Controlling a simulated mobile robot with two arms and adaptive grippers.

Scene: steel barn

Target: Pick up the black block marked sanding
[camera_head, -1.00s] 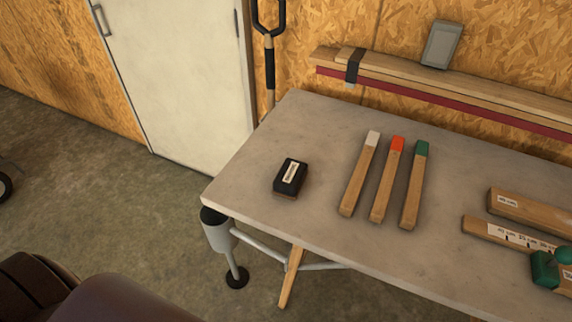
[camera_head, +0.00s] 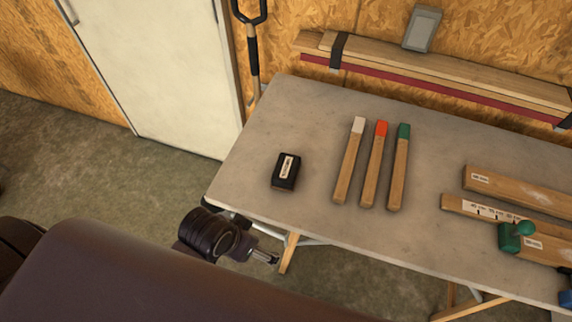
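The black block with a white label (camera_head: 286,171) lies on the grey table top (camera_head: 245,165), near its left end. The label print is too small to read. A dark ringed part of my arm (camera_head: 208,232) shows below the table's front left edge. A small grey metal piece (camera_head: 264,256) sticks out to its right and may be part of my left gripper; its fingers cannot be made out. Nothing touches the block. My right gripper is not in view.
Three wooden sticks with white (camera_head: 350,160), red (camera_head: 376,165) and green (camera_head: 400,167) tips lie right of the block. Wooden boards (camera_head: 520,190) and a green-knobbed tool (camera_head: 512,237) lie farther right. A black-handled tool (camera_head: 251,45) stands behind the table. The table's front middle is clear.

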